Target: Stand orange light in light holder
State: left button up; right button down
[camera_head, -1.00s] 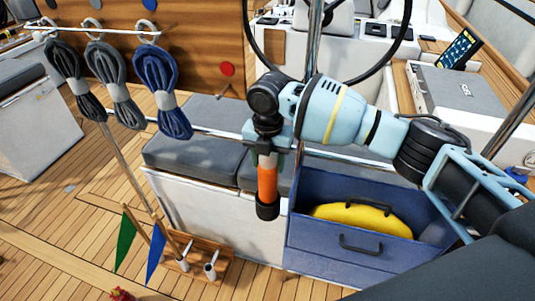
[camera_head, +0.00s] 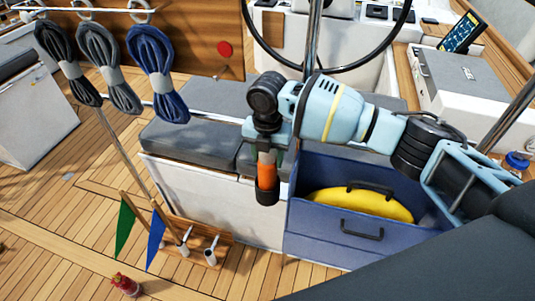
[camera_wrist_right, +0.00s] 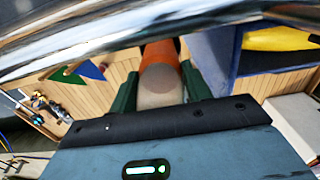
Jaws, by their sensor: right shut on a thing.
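My right gripper (camera_head: 266,150) is shut on the orange light (camera_head: 266,172), which hangs down from it with its dark end lowest. In the right wrist view, the light (camera_wrist_right: 163,50) sits between the green fingers, its pale round end (camera_wrist_right: 160,85) towards the camera. The light is in the air in front of the grey seat, left of the blue locker. A wooden rack (camera_head: 222,240) with white sockets (camera_head: 211,252) stands low on the deck, to the left and below; I cannot tell for sure that it is the light holder. My left gripper is out of view.
Green (camera_head: 124,228) and blue (camera_head: 156,240) flags stand at the rack's left end. An open blue locker (camera_head: 340,225) holds a yellow case (camera_head: 360,205). A metal rail post passes close to my right arm. Coiled ropes (camera_head: 157,85) hang upper left. A red item (camera_head: 125,285) lies on deck.

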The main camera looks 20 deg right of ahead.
jog(key=c, duration=0.6)
grip_release()
jog(key=shift+r, duration=3.95)
jog(key=shift+s+f, duration=0.1)
